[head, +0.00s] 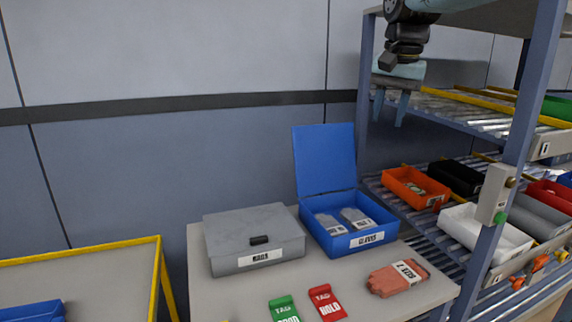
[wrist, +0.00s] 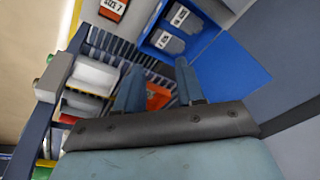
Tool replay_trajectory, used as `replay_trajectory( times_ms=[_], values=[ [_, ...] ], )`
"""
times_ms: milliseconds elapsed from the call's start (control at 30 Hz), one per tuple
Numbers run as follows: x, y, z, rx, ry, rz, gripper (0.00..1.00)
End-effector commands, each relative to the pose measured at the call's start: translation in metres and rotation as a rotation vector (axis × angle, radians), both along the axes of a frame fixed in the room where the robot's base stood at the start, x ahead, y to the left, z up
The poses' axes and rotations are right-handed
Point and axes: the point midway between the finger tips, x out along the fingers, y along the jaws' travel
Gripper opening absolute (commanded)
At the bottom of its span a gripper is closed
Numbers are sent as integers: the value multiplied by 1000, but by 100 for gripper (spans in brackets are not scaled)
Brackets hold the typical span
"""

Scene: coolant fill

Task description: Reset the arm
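My gripper (head: 389,115) hangs at the upper right of the head view, in front of the rack's left post and well above the table. Its two fingers point down and stand apart with nothing between them. In the wrist view the fingers (wrist: 158,68) are also spread, with an orange bin (wrist: 158,96) seen far beyond the gap. My arm comes in from the top edge of the head view; most of it is out of the picture.
The table (head: 205,290) bears a grey closed box (head: 225,233), an open blue glove box (head: 325,160), a pinkish size 7 packet (head: 385,283), and green (head: 280,305) and red (head: 322,298) tags. The roller rack (head: 530,100) with several bins stands close at right. A yellow-edged table (head: 90,260) is at left.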

Motion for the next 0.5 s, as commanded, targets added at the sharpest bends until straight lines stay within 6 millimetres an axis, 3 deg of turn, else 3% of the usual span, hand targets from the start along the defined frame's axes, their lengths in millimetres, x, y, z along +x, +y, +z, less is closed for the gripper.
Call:
replay_trajectory(
  times_ms=[100, 500],
  values=[
    [-34, -5, -18, -18, -43, 68, 38],
    [-133, -17, -99, -112, -184, 301, 38]
  ],
)
